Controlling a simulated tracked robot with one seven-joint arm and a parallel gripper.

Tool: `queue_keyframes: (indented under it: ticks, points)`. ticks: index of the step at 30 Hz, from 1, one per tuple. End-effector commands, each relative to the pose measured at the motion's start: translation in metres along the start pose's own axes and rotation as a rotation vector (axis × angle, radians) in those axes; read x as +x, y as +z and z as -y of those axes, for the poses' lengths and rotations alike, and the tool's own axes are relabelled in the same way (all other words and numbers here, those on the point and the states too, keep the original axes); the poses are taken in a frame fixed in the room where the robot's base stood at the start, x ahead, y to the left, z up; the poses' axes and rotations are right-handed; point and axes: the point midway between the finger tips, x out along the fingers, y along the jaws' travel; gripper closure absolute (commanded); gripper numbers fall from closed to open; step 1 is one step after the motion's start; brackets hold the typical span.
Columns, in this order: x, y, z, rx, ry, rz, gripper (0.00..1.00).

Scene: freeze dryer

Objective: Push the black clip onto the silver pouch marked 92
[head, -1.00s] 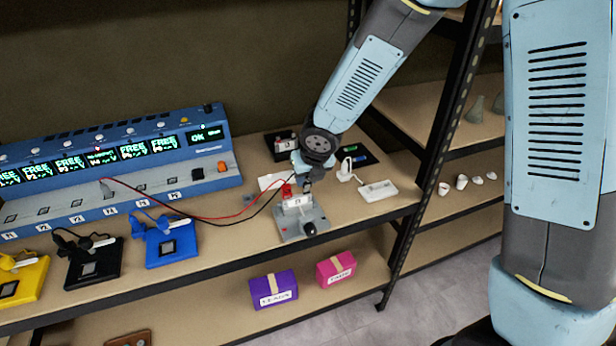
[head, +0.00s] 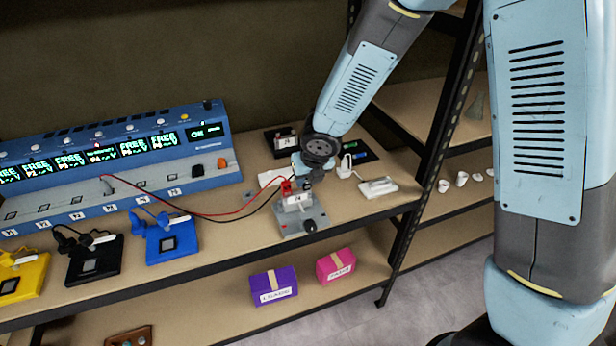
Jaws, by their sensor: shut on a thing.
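My gripper (head: 307,181) is shut at a grey fixture (head: 305,222) near the shelf's front edge, pointing down over its back part. A small dark piece at the fingertips looks like the black clip, mostly hidden by my fingers. A black lead runs to this spot from the blue console. A red clip (head: 287,187) sits just left of my gripper at the fixture, on a red lead. A pale labelled piece (head: 297,200) stands in the fixture below my fingertips. It may be the silver pouch; its mark is too small to read. I cannot tell whether the dark piece touches it.
A long blue console (head: 110,170) with lit displays stands at the back left. Blue (head: 185,245), black (head: 110,268) and yellow (head: 30,278) fixtures line the front left. A white device (head: 378,187) lies right of my gripper. Purple (head: 274,284) and pink (head: 336,266) boxes sit below.

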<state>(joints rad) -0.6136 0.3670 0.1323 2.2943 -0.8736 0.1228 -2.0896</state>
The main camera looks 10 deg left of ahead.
Motion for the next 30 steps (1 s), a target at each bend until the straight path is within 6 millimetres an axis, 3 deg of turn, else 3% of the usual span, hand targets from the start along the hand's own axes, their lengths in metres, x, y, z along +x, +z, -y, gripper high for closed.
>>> queue_keyframes:
  ticks: [12, 13, 15, 21, 30]
  points:
    - [0.0038, -0.0023, -0.0001, 0.0, 0.0, -0.002, 1.0]
    - [0.0038, -0.0023, -0.0001, 0.0, 0.0, -0.002, 0.68]
    - [0.0037, -0.0022, -0.0001, 0.0, 0.0, -0.002, 0.62]
    - [0.0037, -0.0021, -0.0002, 0.0, 0.0, -0.001, 0.43]
    - [0.003, -0.0019, -0.0002, 0.0, 0.0, -0.001, 0.42]
